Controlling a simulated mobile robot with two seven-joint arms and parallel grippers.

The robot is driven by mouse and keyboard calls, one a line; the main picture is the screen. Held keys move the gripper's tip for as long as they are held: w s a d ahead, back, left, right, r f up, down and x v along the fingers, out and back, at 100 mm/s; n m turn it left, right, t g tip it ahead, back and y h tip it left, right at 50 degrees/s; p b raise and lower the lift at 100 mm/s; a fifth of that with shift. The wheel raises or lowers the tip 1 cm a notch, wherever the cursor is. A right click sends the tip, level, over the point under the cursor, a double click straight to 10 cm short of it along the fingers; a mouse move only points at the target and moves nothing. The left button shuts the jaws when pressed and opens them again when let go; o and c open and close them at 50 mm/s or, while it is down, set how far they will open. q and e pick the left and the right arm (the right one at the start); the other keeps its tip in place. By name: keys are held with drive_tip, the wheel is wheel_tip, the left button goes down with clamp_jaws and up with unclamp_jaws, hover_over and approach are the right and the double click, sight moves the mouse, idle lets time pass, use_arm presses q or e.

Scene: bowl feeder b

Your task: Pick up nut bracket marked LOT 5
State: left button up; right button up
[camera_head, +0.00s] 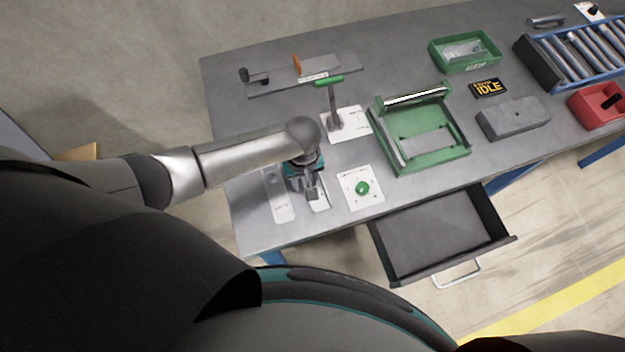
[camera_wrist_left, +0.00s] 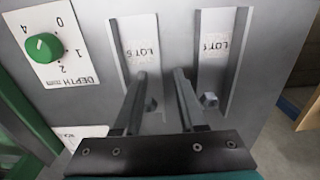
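A strip whose label appears to read LOT 5 (camera_wrist_left: 139,45) shows in the left wrist view, with a small hex nut (camera_wrist_left: 151,104) near its lower end. Beside it is a similar strip marked LOT 1 (camera_wrist_left: 214,45) with its own nut (camera_wrist_left: 209,100). My left gripper (camera_wrist_left: 160,74) is open and empty, its fingers apart over the LOT 5 strip; contact cannot be told. In the head view my left gripper (camera_head: 313,194) hangs over the LOT 5 strip (camera_head: 321,206) and partly hides it. The LOT 1 strip (camera_head: 279,205) lies to its left. My right gripper is not in view.
A green dial (camera_head: 362,188) on a white depth plate is just right of the strips. A green fixture (camera_head: 436,159), grey block (camera_head: 512,117), green bin (camera_head: 488,61) and red bin (camera_head: 590,110) stand farther right. An open drawer (camera_head: 385,238) juts from the table's front.

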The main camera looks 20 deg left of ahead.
use_arm(q)
clamp_jaws()
idle(1.4)
